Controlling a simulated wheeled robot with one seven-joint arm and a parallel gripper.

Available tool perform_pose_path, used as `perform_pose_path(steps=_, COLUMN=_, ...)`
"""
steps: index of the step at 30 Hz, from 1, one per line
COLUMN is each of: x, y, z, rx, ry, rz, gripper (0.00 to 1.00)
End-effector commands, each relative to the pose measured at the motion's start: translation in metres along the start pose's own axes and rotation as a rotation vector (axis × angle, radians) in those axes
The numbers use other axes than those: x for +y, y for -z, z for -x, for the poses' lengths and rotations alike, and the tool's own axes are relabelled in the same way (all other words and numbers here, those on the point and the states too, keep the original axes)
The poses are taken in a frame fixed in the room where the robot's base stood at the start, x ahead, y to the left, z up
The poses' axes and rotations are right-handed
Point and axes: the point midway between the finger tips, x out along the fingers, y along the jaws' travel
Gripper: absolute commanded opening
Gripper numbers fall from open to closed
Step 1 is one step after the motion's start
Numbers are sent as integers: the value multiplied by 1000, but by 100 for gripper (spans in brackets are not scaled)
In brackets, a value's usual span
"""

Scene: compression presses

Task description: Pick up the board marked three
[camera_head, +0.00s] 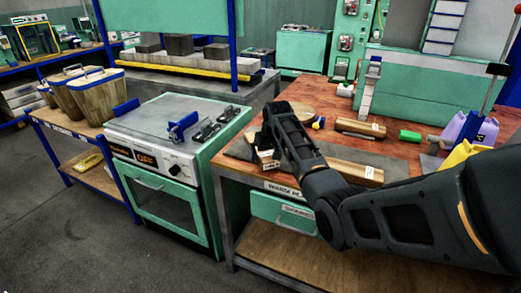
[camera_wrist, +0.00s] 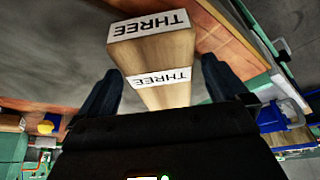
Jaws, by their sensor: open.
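The board marked THREE (camera_wrist: 162,52) is a pale wooden block with white labels on its end and side. In the wrist view it lies between the two spread fingers of my gripper (camera_wrist: 162,70), which is open. I cannot tell whether either finger touches it. In the head view my gripper (camera_head: 267,146) points down over the left part of the red-brown worktable (camera_head: 405,152). A small labelled end of the board (camera_head: 268,160) shows beside it; the rest is hidden by my arm.
Two more labelled wooden boards lie on the worktable, one near (camera_head: 355,173) and one farther back (camera_head: 360,128). A green cylinder (camera_head: 410,136), purple container (camera_head: 470,130) and yellow item (camera_head: 458,154) stand right. A green oven (camera_head: 165,165) reading OFF stands left.

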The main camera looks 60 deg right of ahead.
Motion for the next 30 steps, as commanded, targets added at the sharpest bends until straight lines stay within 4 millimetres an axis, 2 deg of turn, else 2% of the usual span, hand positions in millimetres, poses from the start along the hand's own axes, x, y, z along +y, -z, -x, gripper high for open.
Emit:
perform_pose_path(steps=2, x=0, y=0, z=0, rx=0, ry=0, rz=0, gripper=98)
perform_pose_path(steps=22, x=0, y=0, z=1, rx=1, ry=0, rz=0, gripper=34)
perform_pose_path(steps=30, x=0, y=2, z=3, rx=1, ry=0, rz=0, gripper=33)
